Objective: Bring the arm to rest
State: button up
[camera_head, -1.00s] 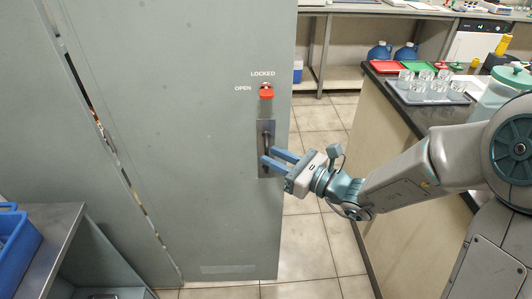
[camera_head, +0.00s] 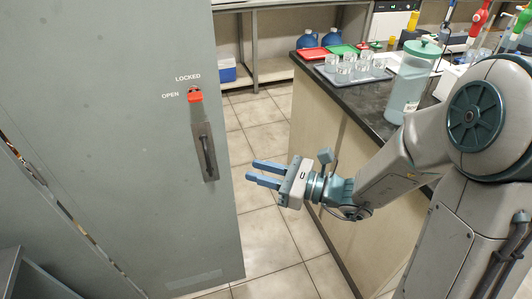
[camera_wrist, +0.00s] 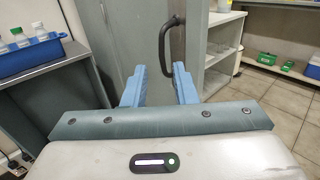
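My gripper (camera_head: 266,174) has two blue fingers held apart with nothing between them. In the head view it hangs in free air to the right of the grey cabinet door (camera_head: 110,120). The door's dark handle (camera_head: 208,154) is to the left of the fingertips and apart from them. In the wrist view the fingers (camera_wrist: 160,82) point towards the handle (camera_wrist: 165,45), which stands beyond them. A red latch (camera_head: 195,96) sits above the handle, between the printed words OPEN and LOCKED.
A dark-topped bench (camera_head: 375,94) stands at the right, close to my arm. It carries a tray of glass beakers (camera_head: 351,68), a green-lidded jar (camera_head: 411,85), and red and green trays. Tiled floor (camera_head: 265,235) lies open between cabinet and bench.

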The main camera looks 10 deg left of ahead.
jog(key=s+d+r+n+g+h+p, duration=0.2)
jog(key=s+d+n+g+h+p, duration=0.3)
jog(key=s+d+n+h, duration=0.45)
jog(key=d+r+n+t+h+p, duration=0.2)
jog(key=d+r+n+h, duration=0.1)
jog(key=d, duration=0.5)
jog(key=d+r+n+t+h+p, duration=0.2)
jog(key=d+r+n+t+h, duration=0.1)
jog(key=d+n, duration=0.4)
jog(key=shift+w+d+r+h+p, duration=0.4)
jog(key=shift+r+h, duration=0.15)
jog(key=shift+h, duration=0.6)
jog(key=shift+a, duration=0.1)
